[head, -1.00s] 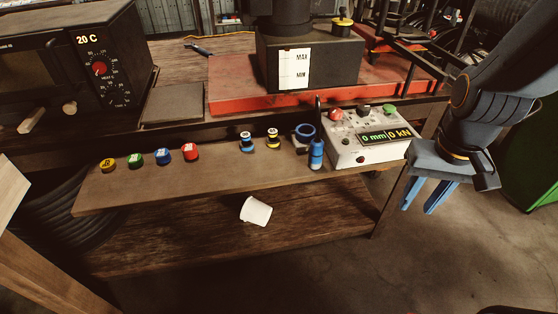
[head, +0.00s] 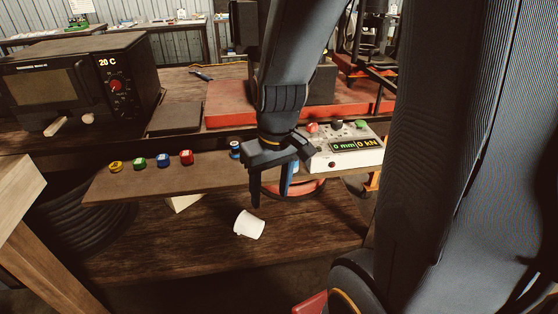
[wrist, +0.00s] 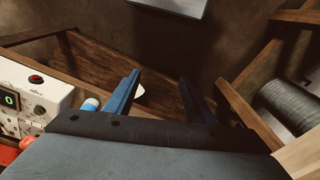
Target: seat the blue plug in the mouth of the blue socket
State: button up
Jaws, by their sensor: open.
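My gripper (head: 272,200) is open and empty in the head view, in front of the shelf's right part, fingers pointing down. Its two fingers also show apart in the wrist view (wrist: 160,90). A blue upright piece with a pale top (wrist: 91,104) stands just left of the left finger in the wrist view, outside the jaws. I cannot tell if it is the plug or the socket. A blue knob-like piece (head: 163,160) stands farther left in the row. My gripper hides the other pieces there.
Yellow (head: 116,167), green (head: 140,163) and red (head: 187,157) pieces stand along the shelf (head: 150,184). The control box (head: 345,152) is close right of my gripper. A white cup (head: 249,224) lies tilted on the lower board. The oven (head: 80,85) is at left.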

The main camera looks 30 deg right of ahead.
jog(key=w+d+r+n+t+y+p, duration=0.1)
jog(key=w+d+r+n+t+p, duration=0.4)
jog(key=w+d, duration=0.7)
jog(key=shift+w+d+f+m+g, duration=0.1)
jog(key=shift+w+d+f+g, duration=0.2)
jog(key=shift+f, duration=0.7)
jog(key=shift+s+d+f+m+g, duration=0.15)
jog(key=shift+f+g, duration=0.2)
jog(key=shift+f, duration=0.65)
jog(key=shift+w+d+f+m+g, duration=0.1)
jog(key=shift+w+d+f+g, duration=0.2)
jog(key=shift+f, duration=0.7)
jog(key=shift+a, duration=0.1)
jog(key=c, duration=1.2)
jog(key=shift+r, duration=0.1)
